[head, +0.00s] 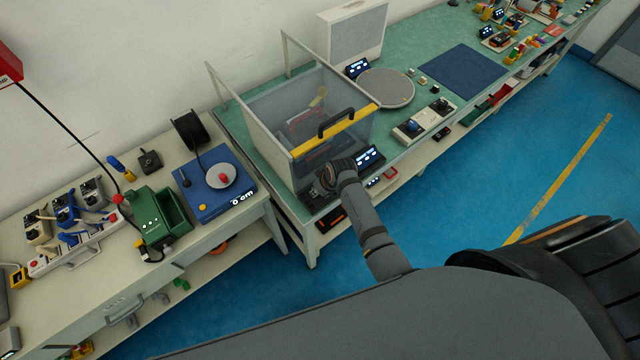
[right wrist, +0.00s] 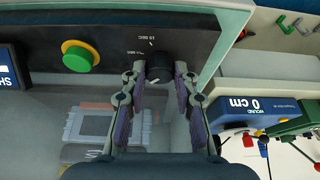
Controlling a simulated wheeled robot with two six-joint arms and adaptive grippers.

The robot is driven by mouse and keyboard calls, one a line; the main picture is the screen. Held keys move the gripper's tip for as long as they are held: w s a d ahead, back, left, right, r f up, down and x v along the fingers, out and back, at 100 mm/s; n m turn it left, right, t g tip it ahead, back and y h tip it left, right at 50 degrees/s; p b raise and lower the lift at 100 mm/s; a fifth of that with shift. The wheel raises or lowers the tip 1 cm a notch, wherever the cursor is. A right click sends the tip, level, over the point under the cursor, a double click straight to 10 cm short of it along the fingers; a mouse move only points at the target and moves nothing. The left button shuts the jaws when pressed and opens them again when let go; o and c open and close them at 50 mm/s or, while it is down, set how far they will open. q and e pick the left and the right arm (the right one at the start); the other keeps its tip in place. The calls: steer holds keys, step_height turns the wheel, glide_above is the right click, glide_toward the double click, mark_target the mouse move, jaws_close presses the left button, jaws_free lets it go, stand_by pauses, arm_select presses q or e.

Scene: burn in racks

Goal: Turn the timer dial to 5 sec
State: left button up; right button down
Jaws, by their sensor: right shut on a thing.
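The timer dial (right wrist: 159,69) is a round black knob on a dark panel (right wrist: 108,36), seen in the right wrist view. A "15 SEC" mark is printed above it and another "SEC" mark, hard to read, stands to its upper left. My right gripper (right wrist: 160,74) has its two fingers closed on either side of the dial. In the head view this gripper (head: 325,182) is at the front of the clear box with the yellow edge (head: 338,132), and it hides the dial there. My left gripper is not in view.
A green button with a yellow ring (right wrist: 80,56) sits left of the dial, and a lit display (right wrist: 8,72) beyond it. A blue winding unit (head: 215,185) reading "0 cm" stands on the left bench. The blue floor (head: 480,180) at right is clear.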

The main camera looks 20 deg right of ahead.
steer(key=shift+m+p, duration=0.4)
steer(key=shift+m, duration=0.2)
steer(key=c, duration=1)
jaws_free()
steer(key=v, duration=1.2)
steer(key=shift+s+a, duration=0.2)
steer(key=shift+a, duration=0.05)
